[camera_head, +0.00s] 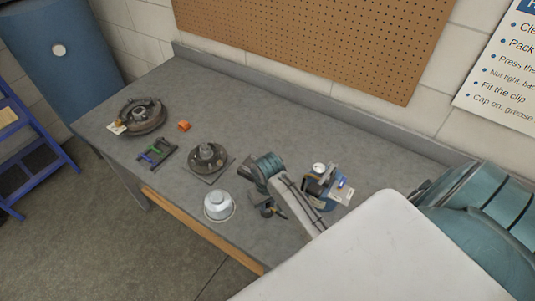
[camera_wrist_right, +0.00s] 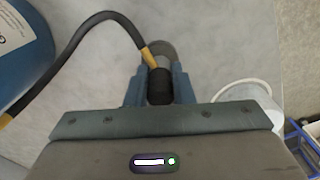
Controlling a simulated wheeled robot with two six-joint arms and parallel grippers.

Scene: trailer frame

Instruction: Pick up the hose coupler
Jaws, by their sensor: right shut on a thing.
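The hose coupler (camera_wrist_right: 160,88) is a short black cylinder between the two blue fingers of my right gripper (camera_wrist_right: 160,80) in the right wrist view. A black hose (camera_wrist_right: 72,45) with yellow bands runs from beside it towards the left edge. The fingers are shut on the coupler from both sides. In the head view my right gripper (camera_head: 268,210) is low over the front part of the bench, and the coupler is too small and covered to make out there. I cannot tell whether the coupler touches the bench. My left gripper is out of view.
A silver domed cap (camera_head: 219,205) stands left of my right gripper. A blue device with a gauge (camera_head: 320,181) is to its right.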

